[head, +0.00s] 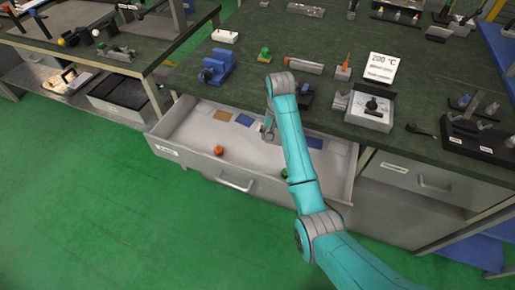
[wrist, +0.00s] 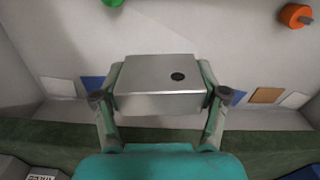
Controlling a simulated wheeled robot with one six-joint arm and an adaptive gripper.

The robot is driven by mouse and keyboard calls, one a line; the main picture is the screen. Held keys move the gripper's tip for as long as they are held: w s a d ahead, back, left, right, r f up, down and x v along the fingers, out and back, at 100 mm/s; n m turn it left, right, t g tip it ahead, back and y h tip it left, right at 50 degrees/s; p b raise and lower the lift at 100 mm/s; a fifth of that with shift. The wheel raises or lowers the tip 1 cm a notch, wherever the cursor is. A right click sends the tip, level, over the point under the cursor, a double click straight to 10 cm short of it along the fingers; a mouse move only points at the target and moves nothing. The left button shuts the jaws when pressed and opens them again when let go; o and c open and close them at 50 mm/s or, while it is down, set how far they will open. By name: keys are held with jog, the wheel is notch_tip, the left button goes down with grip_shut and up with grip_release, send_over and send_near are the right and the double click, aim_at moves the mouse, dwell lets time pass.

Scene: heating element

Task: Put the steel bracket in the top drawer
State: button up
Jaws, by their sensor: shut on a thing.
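The steel bracket (wrist: 150,88) is a grey metal block-like piece with one dark round hole, seen in the wrist view. My gripper (wrist: 161,92) is shut on it, with one finger at each side. In the head view my gripper (head: 268,132) is over the open drawer (head: 190,165), near its back; the arm hides part of the drawer. I cannot tell how far the bracket is above the drawer floor, and it is hard to make out in the head view.
In the drawer lie an orange part (head: 219,150) and a green part (head: 284,173), with flat coloured patches along the back. The green worktop (head: 240,85) above holds a blue vise (head: 216,67) and a hotplate (head: 371,108). A closed drawer (head: 415,178) is at right.

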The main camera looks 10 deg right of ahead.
aim_at(275, 160)
jog(key=shift+s+d+f+m, duration=0.2)
jog(key=shift+s+f+m, duration=0.2)
jog(key=shift+m, duration=0.2)
notch_tip(275, 160, down, 10)
jog(key=shift+r, duration=0.1)
jog(key=o, duration=1.3)
jog(key=shift+s+f, duration=0.1)
jog(key=shift+f, duration=0.1)
jog(key=shift+o, duration=0.2)
